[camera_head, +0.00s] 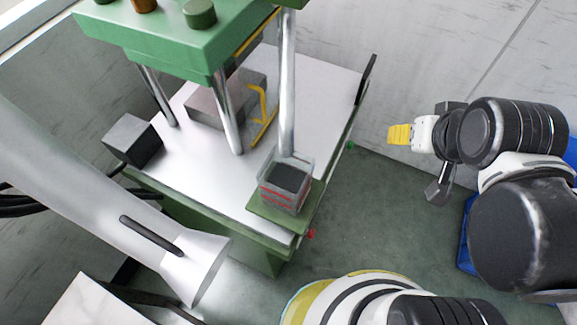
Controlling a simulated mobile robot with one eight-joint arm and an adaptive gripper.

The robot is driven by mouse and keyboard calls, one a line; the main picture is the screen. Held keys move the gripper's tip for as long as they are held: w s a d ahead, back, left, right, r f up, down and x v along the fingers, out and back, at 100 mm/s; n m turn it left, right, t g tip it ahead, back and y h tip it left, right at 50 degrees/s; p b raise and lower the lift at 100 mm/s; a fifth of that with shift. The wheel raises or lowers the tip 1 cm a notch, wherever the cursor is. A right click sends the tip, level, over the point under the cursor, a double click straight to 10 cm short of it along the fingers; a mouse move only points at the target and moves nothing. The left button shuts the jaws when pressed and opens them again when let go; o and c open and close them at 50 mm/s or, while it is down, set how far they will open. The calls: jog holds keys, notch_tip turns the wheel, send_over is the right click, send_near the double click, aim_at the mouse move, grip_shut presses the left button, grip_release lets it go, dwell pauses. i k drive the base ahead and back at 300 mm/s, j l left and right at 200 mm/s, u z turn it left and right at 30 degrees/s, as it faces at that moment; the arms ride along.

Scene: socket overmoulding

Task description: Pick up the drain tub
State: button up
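A small clear box-shaped tub (297,178) with dark contents and red lines on its side stands upright on a green plate (262,212) at the front corner of the press table. It looks like the drain tub, but no label can be read. My gripper (401,134) is to the right of it, apart from it and beyond the table edge, with its yellow tip pointing left. The gripper is seen side-on, so the gap between its fingers cannot be made out. Nothing is visibly held.
A press with a green head (165,42) and steel columns stands over the pale table (200,160). A dark block (133,140) and a yellow bracket (262,115) are on the table. A large grey tube (100,190) crosses the left. Blue material (465,240) shows behind my arm.

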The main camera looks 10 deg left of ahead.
aim_at(284, 185)
jog(key=k+l+u, duration=0.1)
jog(key=l+u, duration=0.2)
jog(key=k+l+u, duration=0.15)
jog(key=l+u, duration=0.15)
jog(key=l, duration=0.15)
jog(key=k+l+u, duration=0.4)
jog(key=l+u, duration=0.2)
